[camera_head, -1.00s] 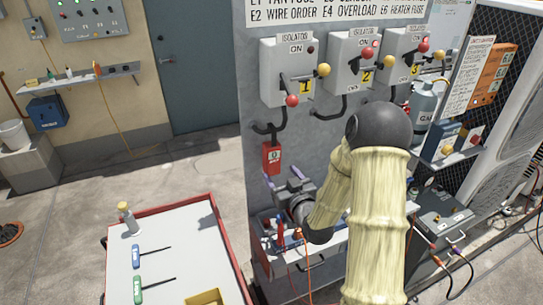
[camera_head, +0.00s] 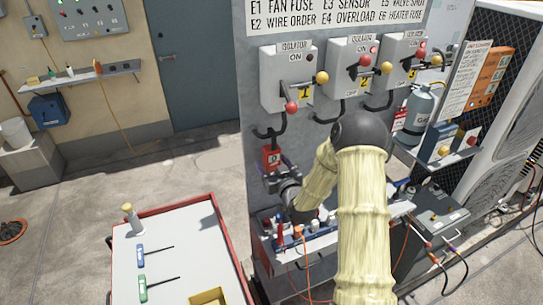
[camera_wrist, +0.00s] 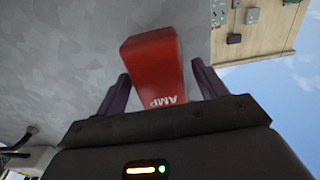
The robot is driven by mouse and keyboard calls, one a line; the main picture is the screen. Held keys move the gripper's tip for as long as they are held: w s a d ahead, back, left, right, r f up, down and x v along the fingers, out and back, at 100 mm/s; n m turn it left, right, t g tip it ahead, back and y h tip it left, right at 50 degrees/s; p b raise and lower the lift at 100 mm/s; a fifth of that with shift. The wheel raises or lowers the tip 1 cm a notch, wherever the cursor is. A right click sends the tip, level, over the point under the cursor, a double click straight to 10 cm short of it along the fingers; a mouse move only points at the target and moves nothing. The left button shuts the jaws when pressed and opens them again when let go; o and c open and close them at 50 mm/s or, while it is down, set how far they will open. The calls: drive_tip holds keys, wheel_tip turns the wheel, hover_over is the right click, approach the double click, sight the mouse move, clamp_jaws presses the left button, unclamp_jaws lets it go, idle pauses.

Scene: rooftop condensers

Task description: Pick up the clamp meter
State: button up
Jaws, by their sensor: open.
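The clamp meter (camera_head: 271,158) is a red block hanging on the grey panel, below the first isolator. In the wrist view the red clamp meter (camera_wrist: 155,62) shows the letters AMP near its end closest to my palm. My gripper (camera_head: 277,174) is open just at the meter's lower part. In the wrist view the two dark fingers of my gripper (camera_wrist: 160,84) stand on either side of the meter, with a visible gap on each side. The meter's far end and any clamp jaw are not clearly visible.
The grey panel (camera_head: 254,95) stands right behind the meter, with isolator switches (camera_head: 286,77) above. A shelf (camera_head: 325,238) with small items and cables lies below my arm. A red-rimmed cart (camera_head: 190,240) with screwdrivers stands at the lower left.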

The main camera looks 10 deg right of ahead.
drive_tip(key=shift+w+a, duration=0.15)
drive_tip(key=shift+w, duration=0.25)
drive_tip(key=shift+c, duration=0.4)
drive_tip(key=c, duration=1.1)
